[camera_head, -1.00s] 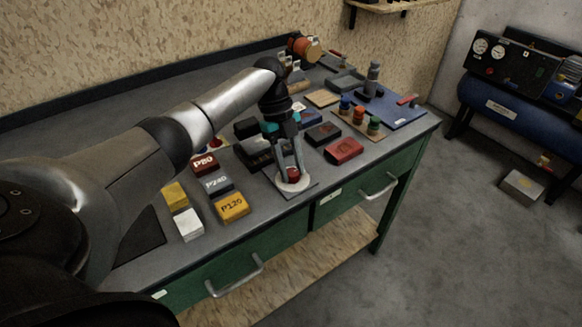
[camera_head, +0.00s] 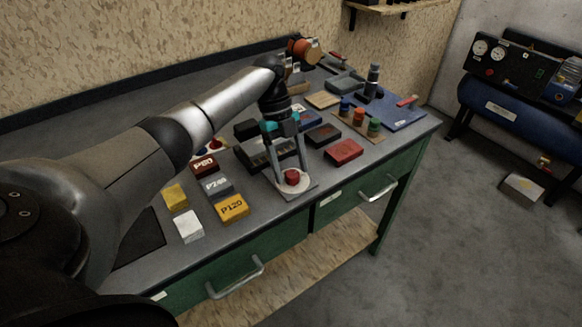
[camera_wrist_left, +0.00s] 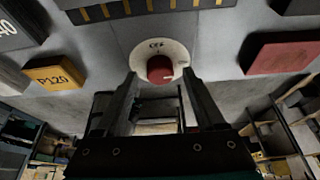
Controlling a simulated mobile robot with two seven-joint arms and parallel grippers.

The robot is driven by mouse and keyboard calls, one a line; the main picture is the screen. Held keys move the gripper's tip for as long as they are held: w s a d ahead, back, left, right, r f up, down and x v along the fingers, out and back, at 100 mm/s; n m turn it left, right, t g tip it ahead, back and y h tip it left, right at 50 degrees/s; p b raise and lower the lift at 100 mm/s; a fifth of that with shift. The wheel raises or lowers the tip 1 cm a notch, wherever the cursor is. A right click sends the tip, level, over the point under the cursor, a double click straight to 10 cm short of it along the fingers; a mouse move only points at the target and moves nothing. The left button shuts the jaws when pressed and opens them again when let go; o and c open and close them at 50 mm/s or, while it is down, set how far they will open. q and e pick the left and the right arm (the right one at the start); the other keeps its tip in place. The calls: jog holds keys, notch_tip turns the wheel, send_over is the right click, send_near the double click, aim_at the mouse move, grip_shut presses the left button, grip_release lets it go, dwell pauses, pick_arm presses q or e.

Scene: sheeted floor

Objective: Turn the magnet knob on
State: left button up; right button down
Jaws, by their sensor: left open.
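The magnet knob (camera_head: 292,177) is a red knob on a pale round dial plate near the front edge of the green bench. In the left wrist view the red knob (camera_wrist_left: 160,69) sits on its white dial, with "OFF" lettered at the top and a pale pointer mark on the knob's right side. My left gripper (camera_head: 291,178) points down at the knob with its fingers spread, one on each side. In the wrist view the fingertips (camera_wrist_left: 160,76) stand apart from the knob, with gaps showing. My right gripper is not in view.
Sanding blocks marked P80, P240 and P120 (camera_head: 231,207) lie left of the knob. A red block (camera_head: 343,151) and a dark block (camera_head: 322,134) lie to the right. A black slotted holder (camera_head: 262,153) is just behind. Drawer handles (camera_head: 378,188) stick out of the bench front.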

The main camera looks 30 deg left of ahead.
pick_arm(q)
jog(key=p+v, duration=0.1)
jog(key=v, duration=1.3)
jog(key=shift+a+r, duration=0.15)
jog(key=shift+r, duration=0.1)
